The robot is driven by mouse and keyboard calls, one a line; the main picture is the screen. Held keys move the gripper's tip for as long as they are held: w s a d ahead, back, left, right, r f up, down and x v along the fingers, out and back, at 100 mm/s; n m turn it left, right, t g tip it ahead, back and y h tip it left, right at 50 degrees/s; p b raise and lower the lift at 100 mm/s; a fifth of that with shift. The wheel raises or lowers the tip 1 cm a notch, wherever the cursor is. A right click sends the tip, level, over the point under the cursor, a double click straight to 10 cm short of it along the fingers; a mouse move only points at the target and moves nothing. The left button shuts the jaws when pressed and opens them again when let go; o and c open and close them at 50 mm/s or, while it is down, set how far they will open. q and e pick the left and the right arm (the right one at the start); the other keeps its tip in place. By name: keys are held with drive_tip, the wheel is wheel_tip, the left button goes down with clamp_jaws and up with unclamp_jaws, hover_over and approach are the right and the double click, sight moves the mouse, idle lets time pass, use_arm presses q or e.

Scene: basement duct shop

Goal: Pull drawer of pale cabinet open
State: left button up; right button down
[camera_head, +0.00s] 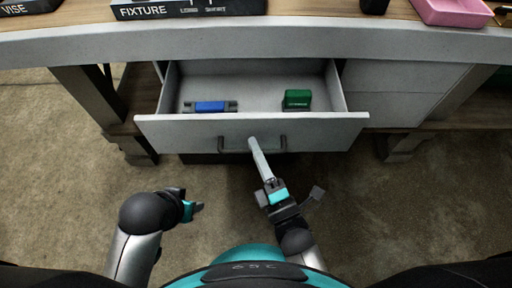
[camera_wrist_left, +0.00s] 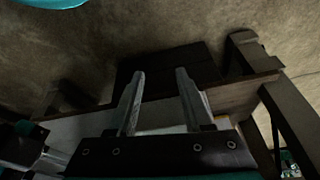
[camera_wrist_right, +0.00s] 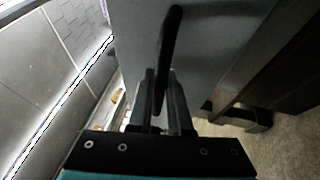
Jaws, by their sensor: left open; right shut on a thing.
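The pale cabinet (camera_head: 396,80) sits under the worktop, and its drawer (camera_head: 190,130) stands open, pulled out toward me. A dark bar handle (camera_head: 278,144) runs across the drawer front. My right gripper (camera_head: 254,146) reaches up to the handle and is shut on it. In the right wrist view the handle (camera_wrist_right: 170,50) passes between the fingers of that gripper (camera_wrist_right: 161,105). My left gripper (camera_head: 195,207) is low on the left, apart from the drawer. In the left wrist view its fingers (camera_wrist_left: 160,100) are spread and empty.
In the drawer lie a blue item (camera_head: 210,107) and a green box (camera_head: 297,99). On the worktop (camera_head: 300,12) are a box marked FIXTURE (camera_head: 185,9), a dark box marked VISE (camera_head: 28,6) and a pink tray (camera_head: 452,12). Wooden legs (camera_head: 92,95) flank the drawer.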

drive_tip(key=c, duration=0.8)
unclamp_jaws()
drive_tip(key=shift+c, duration=0.2)
drive_tip(key=shift+s+d, duration=0.1)
drive_tip(key=shift+s, duration=0.15)
use_arm(q)
drive_tip(key=shift+g, duration=0.4)
drive_tip(key=f+p, duration=0.1)
drive_tip(key=f, duration=0.1)
drive_tip(key=s+f+p, duration=0.1)
drive_tip(key=f, duration=0.1)
drive_tip(key=shift+f, duration=0.4)
use_arm(e)
drive_tip(key=v, duration=1.4)
drive_tip(key=shift+s+d, duration=0.15)
drive_tip(key=shift+s, duration=0.2)
drive_tip(key=shift+w+f, duration=0.1)
drive_tip(key=shift+f, duration=0.05)
